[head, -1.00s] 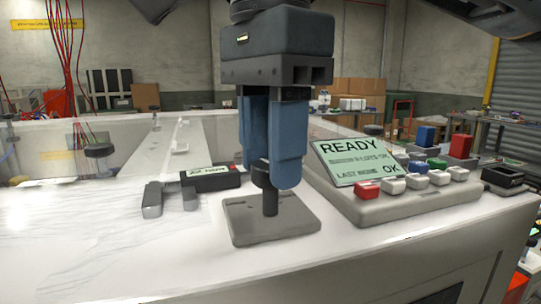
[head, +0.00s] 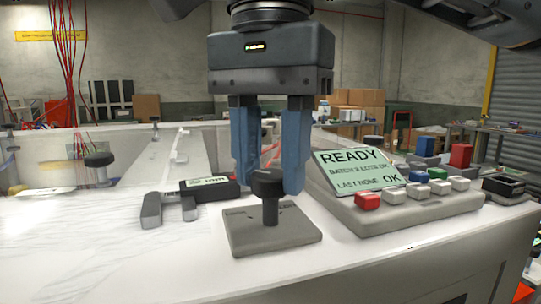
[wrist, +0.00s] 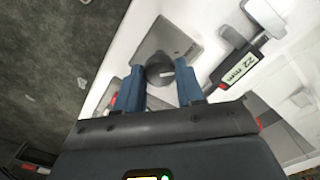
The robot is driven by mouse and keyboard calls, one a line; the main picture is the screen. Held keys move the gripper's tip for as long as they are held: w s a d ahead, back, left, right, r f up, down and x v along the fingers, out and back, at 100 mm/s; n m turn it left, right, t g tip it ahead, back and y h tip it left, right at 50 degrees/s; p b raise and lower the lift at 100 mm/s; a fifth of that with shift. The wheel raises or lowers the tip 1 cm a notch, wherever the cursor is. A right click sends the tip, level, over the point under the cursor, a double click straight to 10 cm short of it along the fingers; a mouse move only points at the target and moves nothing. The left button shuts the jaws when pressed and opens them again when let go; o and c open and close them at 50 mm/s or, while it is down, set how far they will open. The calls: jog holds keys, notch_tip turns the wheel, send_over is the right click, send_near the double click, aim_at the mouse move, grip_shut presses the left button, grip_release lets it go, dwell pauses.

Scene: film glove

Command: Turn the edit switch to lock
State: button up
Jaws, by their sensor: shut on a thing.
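The edit switch is a dark round knob (head: 268,183) on a post standing on a grey square plate (head: 273,238). Small lettering on the plate is too blurred to read surely. My gripper (head: 270,185) points straight down over it, its two blue fingers on the left and right of the knob and shut on it. The wrist view also shows the knob (wrist: 159,69) between the fingertips, with a short pale mark on its top pointing roughly right. The plate (wrist: 186,41) shows beyond it.
A caliper-like tool (head: 208,187) with a small display lies left of the plate. A sloped console (head: 400,212) with a READY screen (head: 357,169) and coloured buttons stands close on the right. The white bench is clear at front left.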

aim_at(270, 174)
jog(key=o, duration=1)
jog(key=shift+o, duration=0.2)
notch_tip(270, 174, up, 8)
jog(key=shift+f, duration=0.1)
dwell(0.3)
